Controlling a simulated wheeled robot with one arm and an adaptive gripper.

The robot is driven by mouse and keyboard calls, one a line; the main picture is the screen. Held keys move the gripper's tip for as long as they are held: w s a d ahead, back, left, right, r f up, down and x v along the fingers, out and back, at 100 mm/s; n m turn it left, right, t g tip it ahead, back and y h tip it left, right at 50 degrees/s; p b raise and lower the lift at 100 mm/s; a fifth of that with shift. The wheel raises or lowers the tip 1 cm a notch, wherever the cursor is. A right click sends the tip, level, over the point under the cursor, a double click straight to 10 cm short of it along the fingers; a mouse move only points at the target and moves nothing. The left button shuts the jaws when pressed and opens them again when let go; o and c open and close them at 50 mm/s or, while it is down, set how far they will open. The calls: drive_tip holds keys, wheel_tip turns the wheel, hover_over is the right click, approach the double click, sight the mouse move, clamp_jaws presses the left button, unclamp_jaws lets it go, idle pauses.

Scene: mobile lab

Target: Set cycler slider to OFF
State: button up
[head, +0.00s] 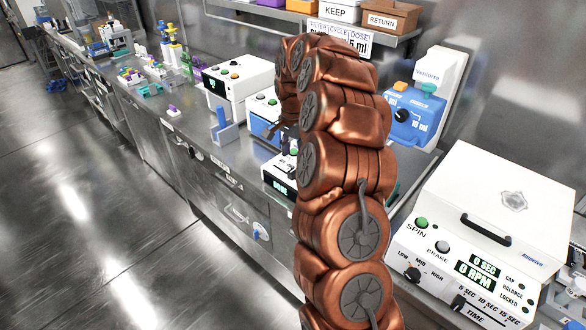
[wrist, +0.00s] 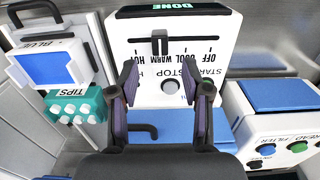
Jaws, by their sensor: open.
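The cycler is a white box with a green DONE display (wrist: 172,7), upside down in the wrist view. Its dark slider knob (wrist: 159,42) stands in a horizontal slot, about over the WARM label. The OFF label (wrist: 211,52) is at the right end of the row. My gripper (wrist: 167,82) is open and empty, its fingers spread in front of the panel, apart from the knob. A round grey button (wrist: 170,87) shows between the fingers. In the head view the cycler's front (head: 279,187) is mostly hidden behind my copper arm.
In the head view a white centrifuge (head: 500,200) stands right of my arm. Open floor (head: 80,220) lies left.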

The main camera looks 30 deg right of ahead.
sight(293, 170)
wheel_tip(293, 170, down, 6)
drive_tip(key=shift+f+p, duration=0.25)
drive_tip(key=shift+p, duration=0.75)
clamp_jaws()
